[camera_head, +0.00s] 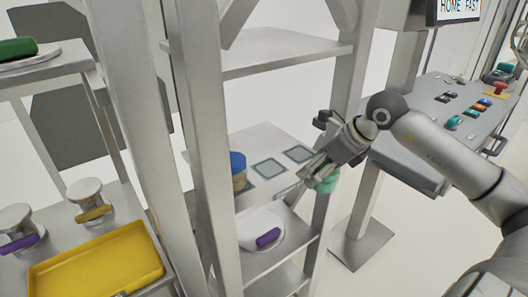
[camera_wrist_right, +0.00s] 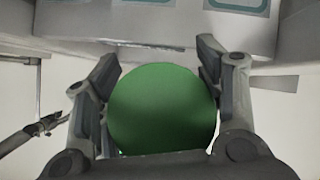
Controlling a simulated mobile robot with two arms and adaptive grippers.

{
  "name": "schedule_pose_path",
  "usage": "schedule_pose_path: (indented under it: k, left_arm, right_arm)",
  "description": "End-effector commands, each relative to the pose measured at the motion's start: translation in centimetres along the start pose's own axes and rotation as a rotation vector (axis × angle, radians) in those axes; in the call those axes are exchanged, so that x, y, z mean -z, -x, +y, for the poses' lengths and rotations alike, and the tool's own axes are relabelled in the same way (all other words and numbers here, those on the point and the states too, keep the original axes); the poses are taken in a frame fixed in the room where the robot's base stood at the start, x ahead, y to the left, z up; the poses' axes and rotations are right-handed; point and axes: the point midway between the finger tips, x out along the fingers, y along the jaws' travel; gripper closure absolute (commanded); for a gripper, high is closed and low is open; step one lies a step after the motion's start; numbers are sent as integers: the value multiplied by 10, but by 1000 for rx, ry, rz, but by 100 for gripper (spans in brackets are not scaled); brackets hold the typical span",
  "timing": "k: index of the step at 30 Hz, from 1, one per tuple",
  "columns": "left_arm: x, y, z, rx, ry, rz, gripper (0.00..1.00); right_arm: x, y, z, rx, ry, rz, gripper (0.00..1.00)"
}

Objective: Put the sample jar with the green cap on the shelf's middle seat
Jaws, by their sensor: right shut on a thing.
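My right gripper (camera_head: 318,176) is shut on the sample jar with the green cap (camera_head: 327,182), beside the shelf's front right post. In the right wrist view the round green cap (camera_wrist_right: 162,110) sits between the two fingers and hides the jar's body. The shelf board (camera_head: 285,187) has a row of square seats with teal outlines. A jar with a blue cap (camera_head: 238,170) stands at the left seat. The middle seat (camera_head: 268,168) and the right seat (camera_head: 298,153) are empty. I cannot make out my left gripper.
Below the seats, a white round item with a purple handle (camera_head: 268,237) lies on a lower board. Shelf posts (camera_head: 206,150) stand in front. A yellow tray (camera_head: 97,264) is at the lower left. A control panel (camera_head: 455,105) is at the right, behind my right arm.

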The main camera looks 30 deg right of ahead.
Motion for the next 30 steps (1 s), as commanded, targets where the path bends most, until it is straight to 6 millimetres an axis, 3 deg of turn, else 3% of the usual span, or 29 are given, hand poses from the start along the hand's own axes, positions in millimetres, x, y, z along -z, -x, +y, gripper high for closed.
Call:
schedule_pose_path:
  k: [15, 30]
  left_arm:
    - [2, 36, -2, 2, 2, -2, 58]
    - [4, 65, -4, 3, 2, -2, 58]
  right_arm:
    - [-38, -18, 0, 2, 2, -6, 72]
    - [-96, -58, -1, 0, -3, -5, 72]
